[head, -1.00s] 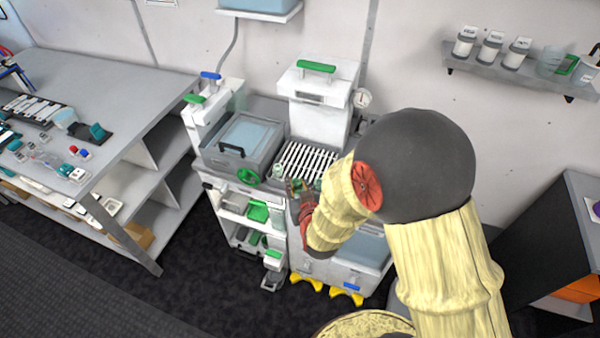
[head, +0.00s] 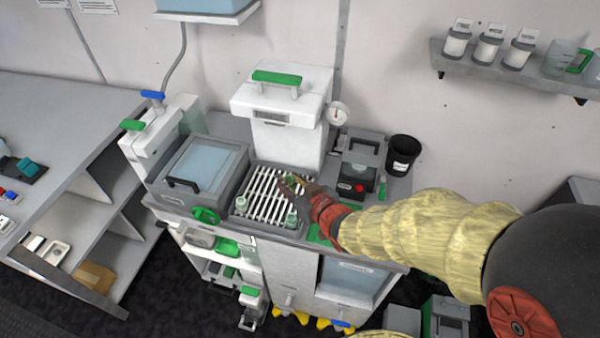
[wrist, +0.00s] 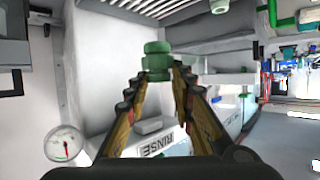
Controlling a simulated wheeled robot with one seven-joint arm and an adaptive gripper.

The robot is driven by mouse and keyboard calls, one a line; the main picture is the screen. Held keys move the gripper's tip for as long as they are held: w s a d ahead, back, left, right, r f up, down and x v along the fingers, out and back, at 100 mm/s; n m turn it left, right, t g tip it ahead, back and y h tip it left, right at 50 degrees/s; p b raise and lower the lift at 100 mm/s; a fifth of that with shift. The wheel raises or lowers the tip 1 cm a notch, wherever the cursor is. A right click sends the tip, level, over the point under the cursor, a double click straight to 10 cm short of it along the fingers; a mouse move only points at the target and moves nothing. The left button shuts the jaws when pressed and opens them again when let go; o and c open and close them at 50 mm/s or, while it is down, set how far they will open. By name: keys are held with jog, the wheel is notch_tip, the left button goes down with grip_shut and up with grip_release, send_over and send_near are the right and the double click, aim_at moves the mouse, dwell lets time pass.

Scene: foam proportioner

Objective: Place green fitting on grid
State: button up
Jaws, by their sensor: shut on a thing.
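The green fitting (wrist: 157,62) is between my fingertips in the wrist view, a stepped green piece gripped at its lower part. My gripper (head: 290,186) is shut on it in the head view, over the right part of the white-slatted grid (head: 262,186). The fitting is small and partly hidden by the fingers there. I cannot tell whether it touches the slats. Two other greenish pieces are at the grid, one at its left (head: 241,204) and one at its front right (head: 291,219). In the wrist view my gripper (wrist: 157,75) points past a white panel.
A lidded grey basin (head: 200,170) with a green knob (head: 206,216) is left of the grid. A white column (head: 285,120) with a green handle stands behind it, with a gauge (head: 338,114). A dark box (head: 360,165) and black cup (head: 402,153) stand at the right.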

jog(key=shift+w+a+f, duration=0.2)
jog(key=shift+w+f, duration=0.05)
jog(key=shift+w, duration=0.05)
jog(key=w+f+b, duration=0.1)
jog(key=w+f, duration=0.2)
jog(key=w, duration=0.1)
jog(key=w+a+f+b, duration=0.1)
jog(key=w+f, duration=0.2)
jog(key=w, duration=0.1)
jog(key=w+a+f+b, duration=0.1)
jog(key=w+f, duration=0.1)
jog(key=w, duration=0.2)
jog(key=shift+w+f+b, duration=0.1)
jog(key=shift+f+b, duration=0.25)
jog(key=shift+f, duration=0.05)
jog(key=shift+w+f, duration=0.2)
jog(key=shift+f, duration=0.05)
jog(key=shift+a+f+b, duration=0.1)
jog(key=shift+f+b, duration=0.55)
jog(key=shift+f, duration=0.85)
jog(key=shift+f, duration=0.15)
jog(key=o, duration=0.9)
jog(key=shift+o, duration=0.3)
